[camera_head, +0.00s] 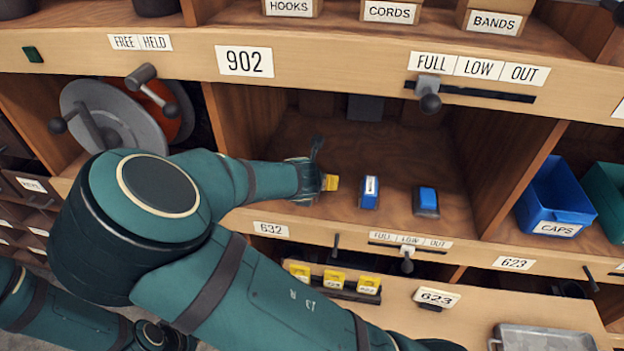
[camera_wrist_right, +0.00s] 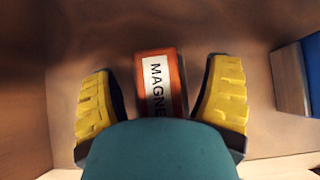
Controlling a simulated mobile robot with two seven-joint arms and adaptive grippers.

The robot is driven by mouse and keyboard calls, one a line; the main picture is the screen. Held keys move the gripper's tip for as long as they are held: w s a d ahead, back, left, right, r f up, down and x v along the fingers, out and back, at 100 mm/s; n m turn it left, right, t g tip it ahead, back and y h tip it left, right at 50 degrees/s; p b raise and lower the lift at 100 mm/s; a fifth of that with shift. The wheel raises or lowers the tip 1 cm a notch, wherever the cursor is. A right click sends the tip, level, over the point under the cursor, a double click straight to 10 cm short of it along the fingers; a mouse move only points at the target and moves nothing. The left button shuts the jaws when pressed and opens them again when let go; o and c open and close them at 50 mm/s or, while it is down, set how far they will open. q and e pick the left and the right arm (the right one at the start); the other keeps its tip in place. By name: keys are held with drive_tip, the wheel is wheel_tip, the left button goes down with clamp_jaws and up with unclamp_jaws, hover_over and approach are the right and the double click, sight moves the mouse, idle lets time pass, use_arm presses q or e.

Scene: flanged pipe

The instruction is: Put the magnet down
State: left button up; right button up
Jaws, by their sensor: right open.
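The magnet (camera_wrist_right: 173,75) is an orange-red block with a white label reading "MAGNE", its end hidden by my gripper's body. In the right wrist view it sits between the two yellow finger pads of my right gripper (camera_wrist_right: 162,90), with a gap on each side. In the head view my right gripper (camera_head: 328,182) reaches into the wooden compartment (camera_head: 300,130) below the 902 label, low over its floor. The magnet is hidden there behind the gripper and wrist. My left gripper is out of view.
A blue labelled block (camera_head: 369,192) and another blue block (camera_head: 427,201) stand on the compartment floor to the right. A wooden divider (camera_head: 513,170) closes the right side. A blue caps bin (camera_head: 555,200) lies beyond it. The floor behind the blocks is clear.

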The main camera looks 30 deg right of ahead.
drive_tip(key=p+v, duration=0.2)
drive_tip(key=v, duration=0.9)
drive_tip(key=shift+s+a+r+p, duration=0.15)
drive_tip(key=shift+s+r+p, duration=0.1)
drive_tip(key=shift+p, duration=0.1)
